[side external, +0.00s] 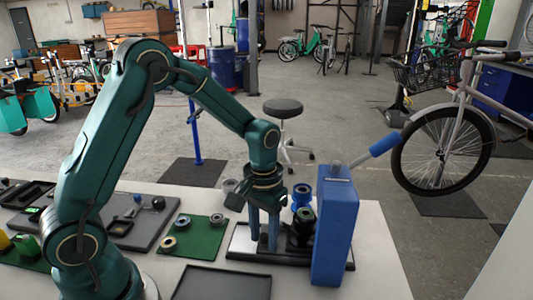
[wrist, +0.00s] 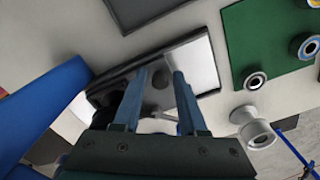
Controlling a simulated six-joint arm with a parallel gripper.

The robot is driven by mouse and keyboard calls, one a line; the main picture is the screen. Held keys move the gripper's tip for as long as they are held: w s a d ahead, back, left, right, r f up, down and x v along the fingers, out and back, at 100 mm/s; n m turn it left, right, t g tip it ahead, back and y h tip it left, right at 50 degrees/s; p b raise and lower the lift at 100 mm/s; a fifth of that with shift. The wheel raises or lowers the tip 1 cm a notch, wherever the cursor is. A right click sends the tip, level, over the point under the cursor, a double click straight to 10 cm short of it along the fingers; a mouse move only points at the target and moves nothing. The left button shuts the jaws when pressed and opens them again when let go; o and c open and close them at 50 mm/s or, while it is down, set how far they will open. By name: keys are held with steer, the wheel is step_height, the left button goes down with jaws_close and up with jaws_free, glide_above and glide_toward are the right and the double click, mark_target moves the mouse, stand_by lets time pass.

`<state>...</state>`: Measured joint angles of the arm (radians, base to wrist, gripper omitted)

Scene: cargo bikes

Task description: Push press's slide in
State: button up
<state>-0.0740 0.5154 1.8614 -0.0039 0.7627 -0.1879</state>
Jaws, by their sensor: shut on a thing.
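The press (side external: 336,225) is a tall blue body with a blue-gripped lever sticking out up and right. It stands at the right end of a dark base (side external: 240,243). In the wrist view the press body (wrist: 38,105) is at the left. The slide (wrist: 160,78) shows as a dark round part over the base's shiny plate, partly hidden by my fingers. My gripper (side external: 263,238) points down at the base, left of the press. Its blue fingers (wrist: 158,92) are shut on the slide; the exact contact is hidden. A dark cylindrical part (side external: 300,230) sits between gripper and press.
A green mat (side external: 196,243) with several rings lies left of the base. A black tray (side external: 222,283) lies in front. A blue spool (side external: 301,194) stands behind the base, with pale round parts (side external: 230,186) nearby. A grey tray (side external: 130,218) of tools is farther left.

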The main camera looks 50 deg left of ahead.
mark_target(286, 244)
steer(key=shift+w+d+f, duration=0.2)
steer(key=shift+w+d, duration=1.35)
jaws_close()
steer(key=o, duration=0.7)
jaws_free()
steer(key=shift+r, duration=2.3)
steer(key=s+a+r, duration=0.3)
steer(key=s+a, duration=0.1)
